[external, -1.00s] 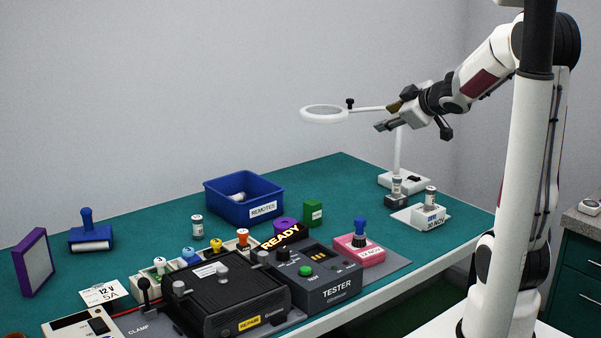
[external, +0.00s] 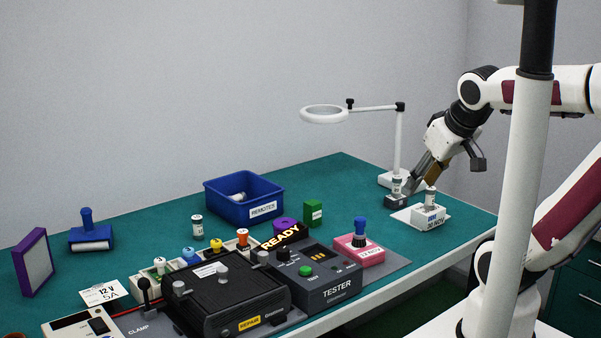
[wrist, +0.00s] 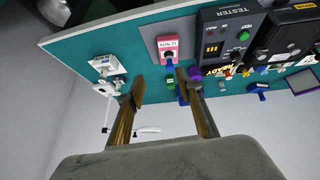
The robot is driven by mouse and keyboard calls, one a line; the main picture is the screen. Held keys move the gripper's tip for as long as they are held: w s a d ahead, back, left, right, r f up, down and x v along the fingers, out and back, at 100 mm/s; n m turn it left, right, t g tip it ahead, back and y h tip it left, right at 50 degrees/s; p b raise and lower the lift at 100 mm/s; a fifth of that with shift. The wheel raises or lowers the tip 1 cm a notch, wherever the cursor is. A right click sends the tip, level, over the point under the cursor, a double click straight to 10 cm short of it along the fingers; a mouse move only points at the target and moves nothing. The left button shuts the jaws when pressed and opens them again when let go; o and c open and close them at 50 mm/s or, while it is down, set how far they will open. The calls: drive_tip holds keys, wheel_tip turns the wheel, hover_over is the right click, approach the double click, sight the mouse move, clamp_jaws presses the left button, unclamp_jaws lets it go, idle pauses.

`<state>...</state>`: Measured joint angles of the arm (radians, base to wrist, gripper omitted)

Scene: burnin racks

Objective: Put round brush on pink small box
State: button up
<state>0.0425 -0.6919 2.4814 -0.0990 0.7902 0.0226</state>
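The pink small box (external: 352,252) sits on a grey mat at the right front of the bench, with a blue-knobbed piece (external: 360,228) standing on it. The pink box also shows in the wrist view (wrist: 177,42). I cannot tell for sure which thing is the round brush; the blue-knobbed piece and a round purple thing (external: 285,224) are too small to judge. My gripper (external: 422,183) points down, just above the small dark box and white box at the bench's right end. In the wrist view my gripper (wrist: 162,88) has its fingers apart, with nothing visible between them.
A white box (external: 428,220) and a dark box (external: 397,202), each topped by a cylinder, stand by the magnifier lamp (external: 399,140). A tester (external: 325,285), a black unit (external: 228,300) and a blue bin (external: 232,211) lie leftward. Open bench lies behind the pink box.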

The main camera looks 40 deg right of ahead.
drive_tip(key=shift+g+y, duration=0.4)
drive_tip(key=shift+y, duration=0.2)
drive_tip(key=s+a, duration=0.1)
drive_tip(key=s+a+f, duration=0.1)
drive_tip(key=s+a, duration=0.1)
drive_tip(key=shift+s, duration=0.15)
